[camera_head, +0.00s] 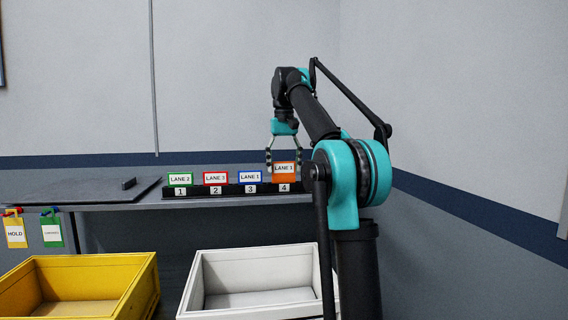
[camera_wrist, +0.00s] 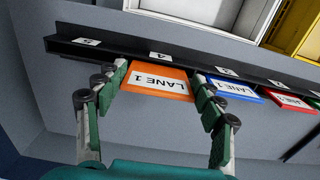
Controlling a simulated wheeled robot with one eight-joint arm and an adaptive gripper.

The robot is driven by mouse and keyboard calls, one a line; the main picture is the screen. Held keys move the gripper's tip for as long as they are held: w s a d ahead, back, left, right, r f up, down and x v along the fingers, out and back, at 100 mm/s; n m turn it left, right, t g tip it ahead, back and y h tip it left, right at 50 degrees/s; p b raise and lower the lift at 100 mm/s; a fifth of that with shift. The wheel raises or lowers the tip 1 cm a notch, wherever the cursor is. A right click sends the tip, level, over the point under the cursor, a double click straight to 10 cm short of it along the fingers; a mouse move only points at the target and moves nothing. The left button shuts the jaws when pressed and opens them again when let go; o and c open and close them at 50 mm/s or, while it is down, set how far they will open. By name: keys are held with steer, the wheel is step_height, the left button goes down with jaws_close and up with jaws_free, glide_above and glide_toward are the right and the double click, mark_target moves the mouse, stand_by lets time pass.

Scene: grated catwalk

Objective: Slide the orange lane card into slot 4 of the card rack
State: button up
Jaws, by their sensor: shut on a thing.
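The orange lane card (camera_head: 284,169), lettered LANE 1, is upright at the slot marked 4 of the black card rack (camera_head: 232,191). Its top stands higher than the neighbouring cards; I cannot tell how deep its hidden lower edge sits. My gripper (camera_head: 284,166) is shut on the card from above, one finger at each side edge. In the wrist view the card (camera_wrist: 158,82) is between the fingertips, in line with the 4 label (camera_wrist: 160,57).
Green (camera_head: 180,179), red (camera_head: 216,178) and blue (camera_head: 250,177) cards stand in slots 1, 2 and 3. The blue card is close to my finger. A yellow bin (camera_head: 128,290) and a white bin (camera_head: 196,285) are in front. Tags hang at the left.

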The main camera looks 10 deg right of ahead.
steer(key=shift+f, duration=1.15)
steer(key=o, duration=1.1)
steer(key=shift+o, duration=0.2)
steer(key=shift+o, duration=0.8)
